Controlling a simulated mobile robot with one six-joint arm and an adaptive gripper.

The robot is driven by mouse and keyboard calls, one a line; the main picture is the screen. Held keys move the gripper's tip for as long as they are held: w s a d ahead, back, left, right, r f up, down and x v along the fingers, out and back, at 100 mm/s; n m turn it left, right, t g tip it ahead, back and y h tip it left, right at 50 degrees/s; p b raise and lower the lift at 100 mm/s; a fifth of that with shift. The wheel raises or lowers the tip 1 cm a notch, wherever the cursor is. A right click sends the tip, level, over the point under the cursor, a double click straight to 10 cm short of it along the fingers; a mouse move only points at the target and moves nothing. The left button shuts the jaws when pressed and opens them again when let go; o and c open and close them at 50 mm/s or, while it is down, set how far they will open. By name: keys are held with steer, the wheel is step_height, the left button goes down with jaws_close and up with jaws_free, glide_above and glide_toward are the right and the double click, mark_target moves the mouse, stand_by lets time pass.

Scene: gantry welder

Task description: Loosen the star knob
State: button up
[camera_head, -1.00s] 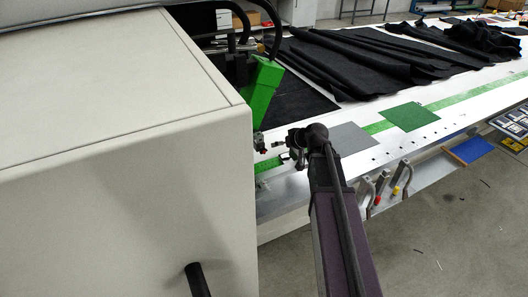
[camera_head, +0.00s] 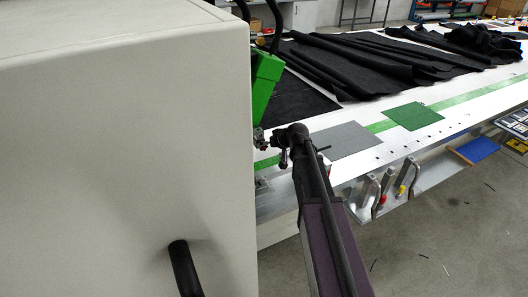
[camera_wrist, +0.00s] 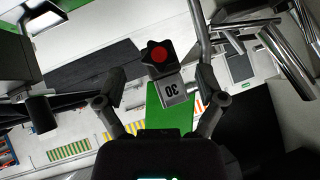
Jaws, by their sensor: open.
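The star knob (camera_wrist: 157,56) is black and lobed with a red centre. It shows in the upper middle of the wrist view, beyond the fingertips and roughly midway between them. A metal block marked "30" (camera_wrist: 172,90) is just below it in the picture. My gripper (camera_wrist: 161,82) is open, one finger on each side, with nothing visibly held. In the head view my gripper (camera_head: 270,148) is at the end of my arm, beside the lower end of the green welding head (camera_head: 265,80). I cannot make out the knob there.
A large pale housing (camera_head: 120,150) fills the left of the head view, close to my gripper. The long white table (camera_head: 360,115) carries black fabric (camera_head: 370,60), a grey sheet (camera_head: 346,140) and a green sheet (camera_head: 413,116). Metal bars (camera_wrist: 270,45) cross the wrist view's upper right.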

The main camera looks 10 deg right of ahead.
steer(key=shift+b+x, duration=0.7)
steer(key=shift+x, duration=0.75)
steer(key=c, duration=1.2)
